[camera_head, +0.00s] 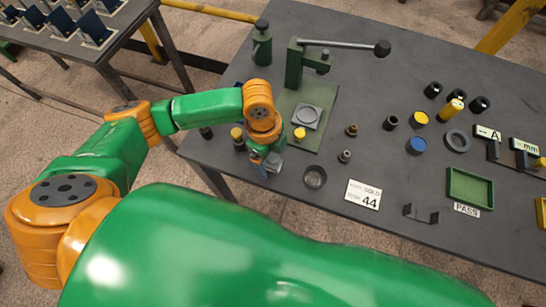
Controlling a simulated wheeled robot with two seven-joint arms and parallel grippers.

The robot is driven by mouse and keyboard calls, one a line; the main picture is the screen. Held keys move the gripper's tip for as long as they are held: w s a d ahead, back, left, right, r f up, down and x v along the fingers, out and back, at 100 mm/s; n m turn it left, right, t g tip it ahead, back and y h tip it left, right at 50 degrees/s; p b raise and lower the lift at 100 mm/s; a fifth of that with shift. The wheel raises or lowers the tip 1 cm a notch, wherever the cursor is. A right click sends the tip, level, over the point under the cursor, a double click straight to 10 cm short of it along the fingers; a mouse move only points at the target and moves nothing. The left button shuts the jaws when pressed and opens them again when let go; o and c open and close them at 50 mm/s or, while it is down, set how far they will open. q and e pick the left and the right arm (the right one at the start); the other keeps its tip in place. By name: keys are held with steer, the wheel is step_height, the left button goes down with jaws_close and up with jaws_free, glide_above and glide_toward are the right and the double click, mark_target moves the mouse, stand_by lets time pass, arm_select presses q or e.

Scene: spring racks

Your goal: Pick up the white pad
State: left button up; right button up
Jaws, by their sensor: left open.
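My left gripper (264,163) is at the near edge of the table, pointing down, and is open. A small pale grey-white piece (273,162) shows right at its fingers; it is mostly hidden by the gripper, and I cannot tell if it is the white pad or whether the fingers touch it. A light grey square plate with a round ring (308,116) lies on the green press base, to the right of the gripper. My right gripper is not in view.
The green press (296,63) with its long lever stands behind the gripper. A yellow-topped piece (299,134), a dark round cup (315,176) and a white "44" sign (363,194) are to the right. A green tray (470,187) lies farther right on the dark table (400,230).

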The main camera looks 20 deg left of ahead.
arm_select(q)
steer(key=shift+w+d+f, duration=0.1)
steer(key=shift+w+f, duration=0.1)
steer(key=shift+f, duration=0.6)
jaws_close()
steer(key=shift+r, duration=0.15)
